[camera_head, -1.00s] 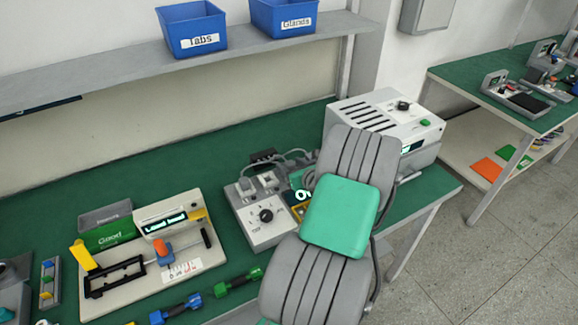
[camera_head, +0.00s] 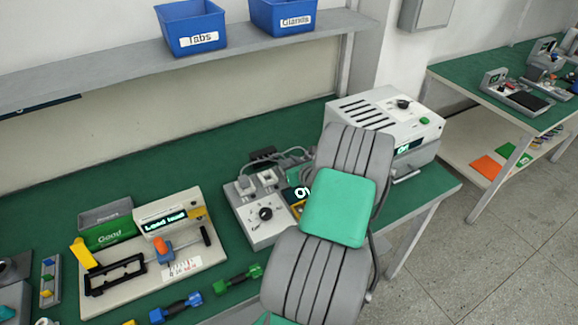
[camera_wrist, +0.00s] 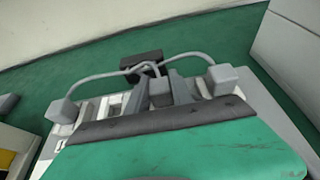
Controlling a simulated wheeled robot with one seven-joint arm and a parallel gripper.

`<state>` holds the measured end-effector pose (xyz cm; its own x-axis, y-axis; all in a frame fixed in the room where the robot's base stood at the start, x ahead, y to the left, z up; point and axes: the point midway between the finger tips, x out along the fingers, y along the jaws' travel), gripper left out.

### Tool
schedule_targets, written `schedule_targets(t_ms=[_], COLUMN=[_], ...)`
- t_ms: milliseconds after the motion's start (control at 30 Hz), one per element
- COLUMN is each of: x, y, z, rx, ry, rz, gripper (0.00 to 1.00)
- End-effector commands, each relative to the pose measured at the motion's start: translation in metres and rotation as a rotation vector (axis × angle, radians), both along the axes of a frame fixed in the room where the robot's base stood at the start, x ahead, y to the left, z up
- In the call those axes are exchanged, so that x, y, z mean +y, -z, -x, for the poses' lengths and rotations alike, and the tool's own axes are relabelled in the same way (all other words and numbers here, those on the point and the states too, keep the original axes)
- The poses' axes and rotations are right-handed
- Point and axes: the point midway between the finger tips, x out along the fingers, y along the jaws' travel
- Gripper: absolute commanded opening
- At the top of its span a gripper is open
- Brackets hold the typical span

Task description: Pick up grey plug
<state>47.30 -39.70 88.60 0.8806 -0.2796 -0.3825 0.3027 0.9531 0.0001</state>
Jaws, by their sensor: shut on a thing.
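In the wrist view my gripper (camera_wrist: 160,88) is shut on a grey plug (camera_wrist: 160,93), a small block between the two grey fingers above a light grey control box. A second grey plug (camera_wrist: 62,111) with its cable is at the left, and a third (camera_wrist: 226,79) is at the right. The cables run to a black block (camera_wrist: 143,62) at the back. In the head view the control box (camera_head: 262,228) with its black dial sits on the green bench. My arm hides part of this area, and the finger contact is not visible there.
A large grey machine (camera_head: 385,125) stands behind and right of the control box. A test fixture (camera_head: 150,265) is at the left, with blue and green dumbbell-shaped parts in front. Blue bins (camera_head: 191,28) sit on the shelf above.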

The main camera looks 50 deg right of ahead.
Motion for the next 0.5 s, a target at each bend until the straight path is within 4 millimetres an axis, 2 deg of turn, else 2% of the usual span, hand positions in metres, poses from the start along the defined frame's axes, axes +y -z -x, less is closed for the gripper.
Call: schedule_targets(t_ms=[367, 500], x=[-0.0001, -0.0005], y=[-0.0004, -0.0075], z=[0.0001, -0.0003], rx=[0.0, 0.0], ry=[0.0, -0.001], rz=[0.0, 0.002], gripper=[0.0, 0.0])
